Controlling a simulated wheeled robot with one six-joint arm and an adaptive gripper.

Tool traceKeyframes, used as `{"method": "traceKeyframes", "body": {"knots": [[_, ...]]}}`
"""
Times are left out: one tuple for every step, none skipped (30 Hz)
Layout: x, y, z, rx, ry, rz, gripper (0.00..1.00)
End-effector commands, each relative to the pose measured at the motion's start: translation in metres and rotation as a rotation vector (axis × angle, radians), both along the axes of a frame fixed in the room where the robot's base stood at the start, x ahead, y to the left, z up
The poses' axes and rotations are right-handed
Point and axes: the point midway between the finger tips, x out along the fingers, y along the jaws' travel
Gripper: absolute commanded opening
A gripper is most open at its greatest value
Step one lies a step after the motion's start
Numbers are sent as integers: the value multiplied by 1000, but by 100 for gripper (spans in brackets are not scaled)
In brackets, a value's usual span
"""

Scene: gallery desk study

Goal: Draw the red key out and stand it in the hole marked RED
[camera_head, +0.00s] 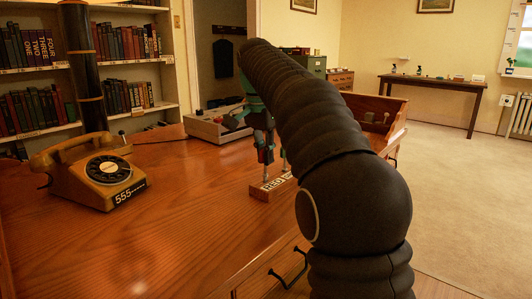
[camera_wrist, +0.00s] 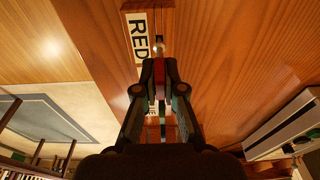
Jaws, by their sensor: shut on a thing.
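My gripper (camera_head: 264,152) points down over a wooden block (camera_head: 260,195) on the desk. The block has a white label reading RED (camera_head: 273,185), which also shows in the wrist view (camera_wrist: 139,37). My gripper (camera_wrist: 160,66) is shut on the red key (camera_wrist: 160,76), a narrow red piece between the fingertips. A thin metal shaft (camera_head: 267,172) reaches down from the fingers to the block beside the label. I cannot tell how deep it sits in the hole. Another upright shaft (camera_head: 284,165) shows just right of it. My arm hides the block's right end.
A tan telephone (camera_head: 88,172) stands on the desk at left. The desk between telephone and block is clear.

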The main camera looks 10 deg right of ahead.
Motion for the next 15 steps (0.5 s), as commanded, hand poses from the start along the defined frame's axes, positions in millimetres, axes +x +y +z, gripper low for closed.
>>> {"method": "traceKeyframes", "body": {"knots": [[0,0,-1,0,0,0,0],[0,0,-2,0,0,0,0],[0,0,-2,0,0,0,0],[0,0,-3,0,0,0,0],[0,0,-3,0,0,0,0],[0,0,-4,0,0,0,0],[0,0,-5,0,0,0,0],[0,0,-5,0,0,0,0],[0,0,-6,0,0,0,0],[0,0,-6,0,0,0,0],[0,0,-7,0,0,0,0],[0,0,-7,0,0,0,0],[0,0,-8,0,0,0,0],[0,0,-8,0,0,0,0],[0,0,-9,0,0,0,0]]}}
